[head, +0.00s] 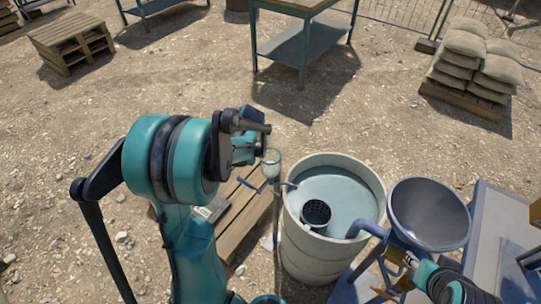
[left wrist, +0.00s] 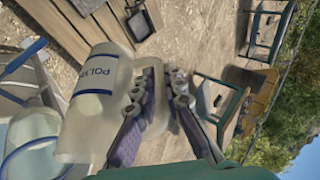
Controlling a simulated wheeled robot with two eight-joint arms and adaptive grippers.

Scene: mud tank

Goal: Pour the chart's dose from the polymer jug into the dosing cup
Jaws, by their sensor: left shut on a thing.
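The polymer jug (left wrist: 88,105) is a pale translucent container with a partly visible "POLY" label. My left gripper (left wrist: 162,105) is shut on it. In the head view the jug (head: 271,160) shows small beside the left gripper (head: 260,156), near the tank's left rim; its exact tilt is hard to tell. A clear vessel with a blue band (left wrist: 32,145), possibly the dosing cup, is at the lower left of the left wrist view, close to the jug. My right gripper (head: 402,262) is at the lower right beside the funnel; its fingers are unclear. I cannot make out the chart.
A round pale tank (head: 310,257) holds grey-blue liquid, with a dark mesh basket (head: 316,213) inside. A grey funnel (head: 430,210) with a blue pipe stands right of it. A wooden pallet (head: 240,222) lies left of the tank. Sandbags (head: 480,60) and a workbench (head: 300,45) are farther back.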

